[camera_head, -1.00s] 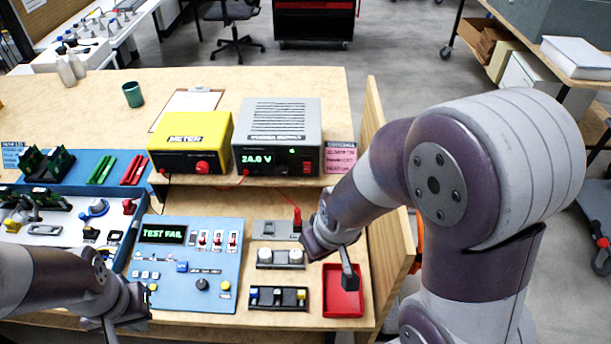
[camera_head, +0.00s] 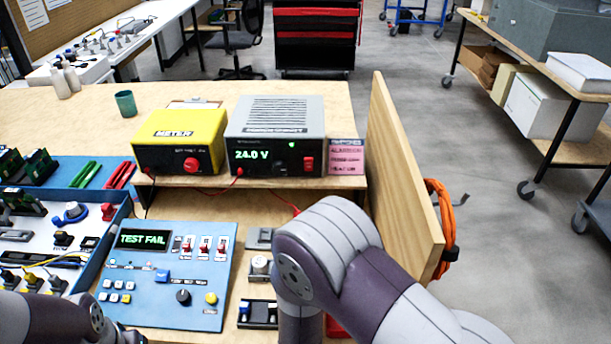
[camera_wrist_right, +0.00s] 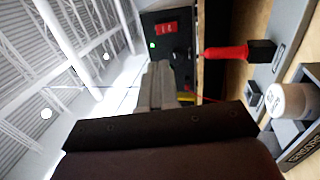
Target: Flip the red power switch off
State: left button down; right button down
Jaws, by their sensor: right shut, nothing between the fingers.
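The grey power supply (camera_head: 274,118) stands on the raised wooden shelf, its display lit at 24.0 V with a green light. Its red power switch (camera_head: 308,164) is at the right of the front panel. The switch also shows in the right wrist view (camera_wrist_right: 166,28). My right gripper (camera_wrist_right: 160,80) is shut and empty, its fingers pointing toward the panel, apart from the switch. In the head view my right arm hides that gripper. My left gripper (camera_head: 124,336) is low at the bottom left, mostly cut off, and its fingers are unclear.
A yellow meter (camera_head: 180,140) stands left of the supply, and a pink note (camera_head: 346,157) is right of it. A red plug (camera_wrist_right: 226,52) stands near my right gripper. A blue test panel (camera_head: 165,272) reads TEST FAIL. A wooden side wall (camera_head: 402,180) bounds the right.

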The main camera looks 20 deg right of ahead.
aim_at(306, 161)
jog(key=x, duration=1.4)
jog(key=shift+f, duration=0.1)
